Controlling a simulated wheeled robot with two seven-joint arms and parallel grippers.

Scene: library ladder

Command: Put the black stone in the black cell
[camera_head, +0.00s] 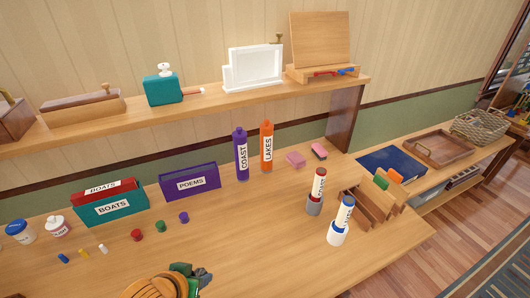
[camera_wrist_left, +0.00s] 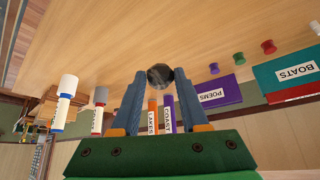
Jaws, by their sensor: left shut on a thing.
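The black stone (camera_wrist_left: 160,75) is a dark, rounded piece in the left wrist view. My left gripper (camera_head: 197,276) is shut on it, with the stone between the two blue-grey fingertips. In the head view this gripper is at the bottom edge, low in the picture over the front of the table, and the stone cannot be made out there. I cannot make out a black cell in either view. My right gripper is not in view.
On the table (camera_head: 270,225) stand a teal BOATS box (camera_head: 112,208), a purple POEMS box (camera_head: 190,183), purple COAST (camera_head: 241,155) and orange LAKES (camera_head: 266,147) bottles, small coloured pegs, two labelled tubes and a wooden divider box (camera_head: 370,207). The middle front is clear. A shelf runs behind.

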